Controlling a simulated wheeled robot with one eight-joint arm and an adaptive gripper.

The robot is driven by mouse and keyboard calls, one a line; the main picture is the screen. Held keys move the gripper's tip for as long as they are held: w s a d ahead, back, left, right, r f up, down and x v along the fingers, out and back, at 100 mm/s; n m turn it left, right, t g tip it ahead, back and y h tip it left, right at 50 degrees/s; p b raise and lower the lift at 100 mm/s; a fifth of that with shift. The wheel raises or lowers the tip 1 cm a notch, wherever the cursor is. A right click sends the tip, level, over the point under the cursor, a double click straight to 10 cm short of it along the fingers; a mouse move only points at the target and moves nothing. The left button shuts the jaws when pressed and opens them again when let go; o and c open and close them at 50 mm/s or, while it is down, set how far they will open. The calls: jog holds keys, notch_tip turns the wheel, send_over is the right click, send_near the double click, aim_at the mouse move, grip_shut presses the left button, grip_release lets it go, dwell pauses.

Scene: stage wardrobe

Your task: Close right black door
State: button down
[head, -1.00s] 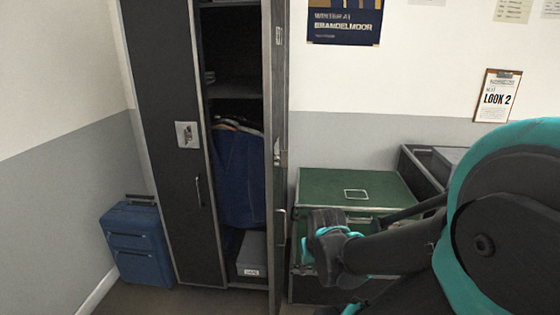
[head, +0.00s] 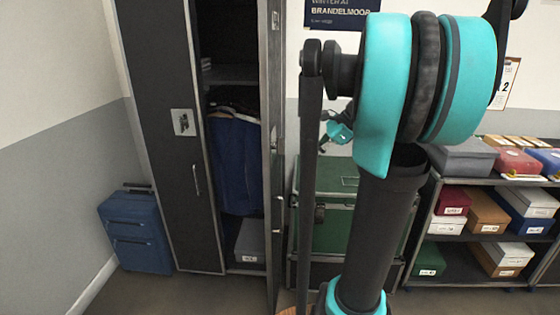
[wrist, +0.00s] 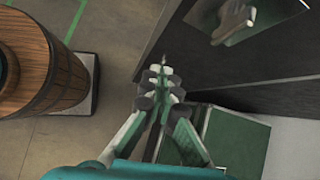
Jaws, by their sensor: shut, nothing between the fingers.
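The right black door (head: 270,150) stands open, seen nearly edge-on in the head view, swung out from the tall black wardrobe. A dark panel (wrist: 270,65) with a pale picture plate fills the upper right of the wrist view and appears to be this door's outer face. The left black door (head: 160,150) is shut. My gripper (wrist: 160,72) is shut and empty, with its fingertips just left of the panel in the wrist view; I cannot tell whether they touch it. In the head view my gripper (head: 338,132) is partly hidden behind my arm.
Inside the wardrobe are blue garments (head: 235,165) and a grey box (head: 250,240). A green trunk (head: 335,225) stands right of the door. A blue suitcase (head: 137,232) is at left. A shelf of boxes (head: 470,243) is at right. A wooden barrel (wrist: 25,60) shows in the wrist view.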

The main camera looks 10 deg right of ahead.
notch_tip(320, 180, up, 4)
jog(key=w+d+m+y, duration=0.1)
jog(key=w+d+m, duration=0.1)
jog(key=m, duration=0.1)
jog(key=shift+w+a+f, duration=0.5)
jog(key=shift+a+f, duration=0.6)
jog(key=shift+a, duration=0.65)
jog(key=shift+w+a+f, duration=0.5)
jog(key=shift+a+f, duration=0.55)
jog(key=shift+a, duration=0.75)
jog(key=shift+w+a+f, duration=0.5)
jog(key=shift+a+f, duration=0.6)
jog(key=shift+a, duration=0.65)
